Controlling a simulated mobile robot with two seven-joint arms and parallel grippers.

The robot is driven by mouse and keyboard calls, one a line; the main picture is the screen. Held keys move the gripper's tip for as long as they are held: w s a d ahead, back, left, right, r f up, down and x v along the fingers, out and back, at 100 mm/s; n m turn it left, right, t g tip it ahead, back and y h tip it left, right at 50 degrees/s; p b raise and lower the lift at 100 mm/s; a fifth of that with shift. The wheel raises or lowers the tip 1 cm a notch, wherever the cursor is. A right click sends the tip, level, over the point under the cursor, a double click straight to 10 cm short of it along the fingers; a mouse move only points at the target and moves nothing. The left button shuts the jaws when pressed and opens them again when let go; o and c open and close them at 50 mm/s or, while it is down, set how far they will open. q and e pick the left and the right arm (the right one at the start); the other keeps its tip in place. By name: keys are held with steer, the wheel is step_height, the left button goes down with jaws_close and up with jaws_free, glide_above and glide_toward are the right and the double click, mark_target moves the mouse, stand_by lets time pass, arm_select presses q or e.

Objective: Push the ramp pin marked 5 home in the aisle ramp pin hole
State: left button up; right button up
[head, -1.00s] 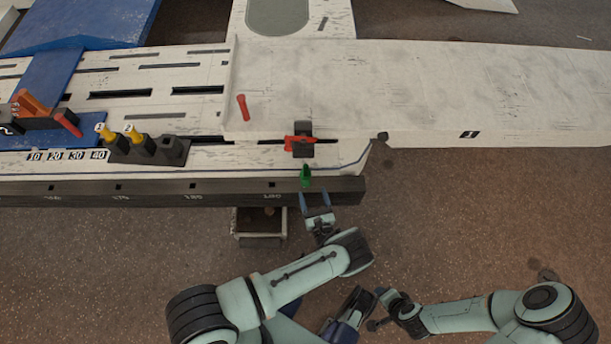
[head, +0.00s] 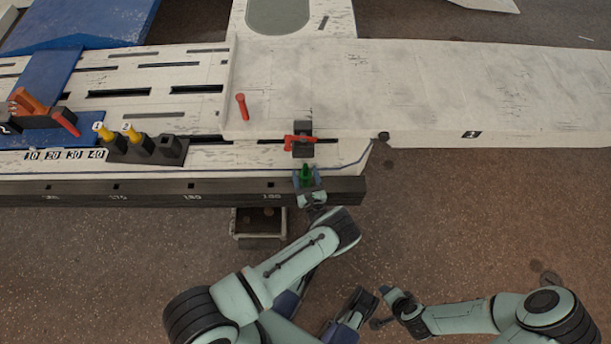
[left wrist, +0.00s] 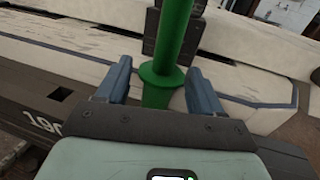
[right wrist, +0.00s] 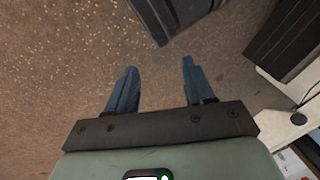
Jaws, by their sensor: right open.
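A green pin (head: 306,174) stands at the bench's front edge; in the left wrist view the green pin (left wrist: 174,50) shows a wide collar and a shaft below it. I cannot read a 5 on any pin. My left gripper (head: 308,178) is around the green pin from the front; its fingers (left wrist: 158,85) are apart, with visible gaps on both sides of the pin. The pin's lower end is hidden behind the gripper body. A red pin (head: 242,106) stands on the ramp plate. My right gripper (right wrist: 155,80) is open and empty above the floor.
A dark block (head: 302,130) with a red handle (head: 290,141) stands just behind the green pin. A black rack (head: 150,150) holds yellow pins marked 1 and 2. The pale ramp (head: 430,90) extends right. Open floor (head: 480,210) lies in front.

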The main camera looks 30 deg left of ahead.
arm_select(q)
steer(key=c, duration=1)
